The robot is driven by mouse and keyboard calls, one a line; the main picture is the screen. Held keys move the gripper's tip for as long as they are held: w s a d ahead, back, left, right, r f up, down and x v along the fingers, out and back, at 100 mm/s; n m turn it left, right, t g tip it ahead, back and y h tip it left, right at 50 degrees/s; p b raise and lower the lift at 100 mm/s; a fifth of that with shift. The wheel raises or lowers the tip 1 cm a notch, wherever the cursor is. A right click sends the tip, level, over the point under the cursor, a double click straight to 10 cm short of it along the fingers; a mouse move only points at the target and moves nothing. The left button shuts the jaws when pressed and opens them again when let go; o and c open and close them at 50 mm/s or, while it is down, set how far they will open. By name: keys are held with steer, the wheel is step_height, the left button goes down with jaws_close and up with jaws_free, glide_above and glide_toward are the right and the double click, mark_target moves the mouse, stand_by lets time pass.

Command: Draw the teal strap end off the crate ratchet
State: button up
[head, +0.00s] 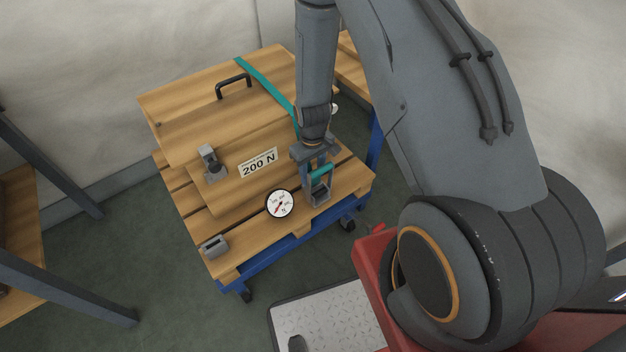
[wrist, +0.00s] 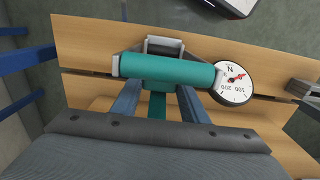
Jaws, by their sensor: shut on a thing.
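The teal strap (head: 266,82) runs over the wooden crate (head: 187,82) and down its front. In the wrist view the roll lies across, right beside the ratchet (wrist: 164,45). Whether the strap is still inside the ratchet is hidden.
A round dial gauge (head: 280,204) marked in N sits beside the ratchet, and a "200 N" label (head: 258,163) is on the crate. A grey latch (head: 212,164) and black handle (head: 233,86) stand up. The crate is on a blue wheeled cart (head: 262,262).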

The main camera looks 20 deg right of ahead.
steer(key=shift+r+p, duration=2.4)
steer(key=shift+r, duration=1.3)
